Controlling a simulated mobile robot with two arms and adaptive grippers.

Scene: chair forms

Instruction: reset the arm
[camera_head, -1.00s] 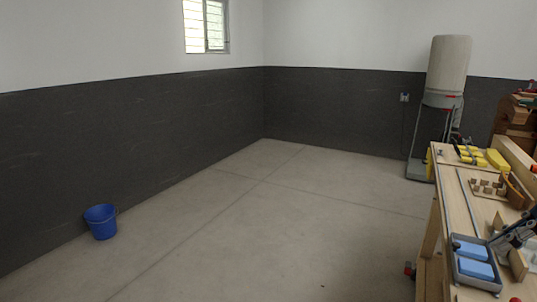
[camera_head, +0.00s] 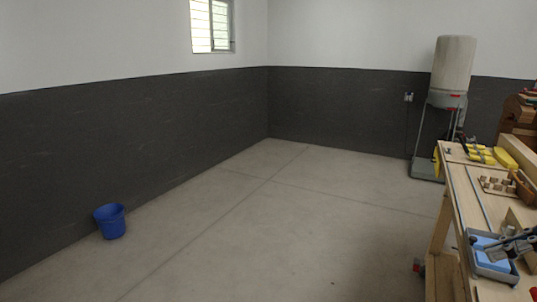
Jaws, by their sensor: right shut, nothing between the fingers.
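My right gripper (camera_head: 499,250) shows at the right edge of the head view, dark grey and metallic. It is shut and empty. It reaches in from the right above the workbench and overlaps the blue-grey tray (camera_head: 476,263) in the picture; I cannot tell whether it touches it. Most of the right arm is outside the frame. My left gripper is not in view.
The wooden workbench (camera_head: 461,212) fills the right side. It bears a block holder (camera_head: 497,186) and yellow tools (camera_head: 480,153). A dust collector (camera_head: 453,65) stands behind. A blue bucket (camera_head: 110,222) sits by the left wall. The middle floor is clear.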

